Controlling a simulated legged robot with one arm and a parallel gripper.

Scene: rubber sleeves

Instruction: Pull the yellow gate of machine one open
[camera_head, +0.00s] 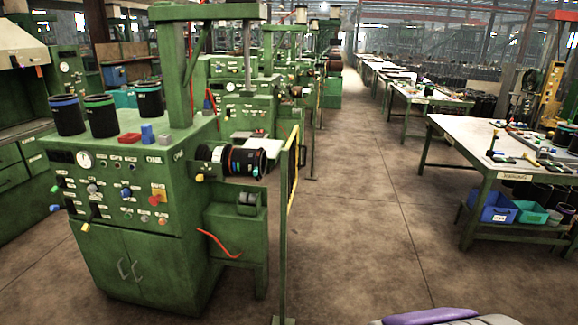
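The green machine (135,235) at the left front bears a label that seems to read "ONE". Black sleeves stand on its top, and a horizontal spindle with a black sleeve (247,163) sticks out of its right side. The yellow gate (290,170), a narrow frame with dark mesh, stands just right of the spindle end on a green post (282,275). I see the gate nearly edge-on, and cannot tell whether it is latched. My gripper is not in view. A grey and purple part at the bottom edge seems to be mine.
A concrete aisle (365,215) runs clear to the right of the gate. A white-topped table (465,150) with tools stands at the right, with blue (492,208) and teal bins below. More green machines (240,105) line the left side behind.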

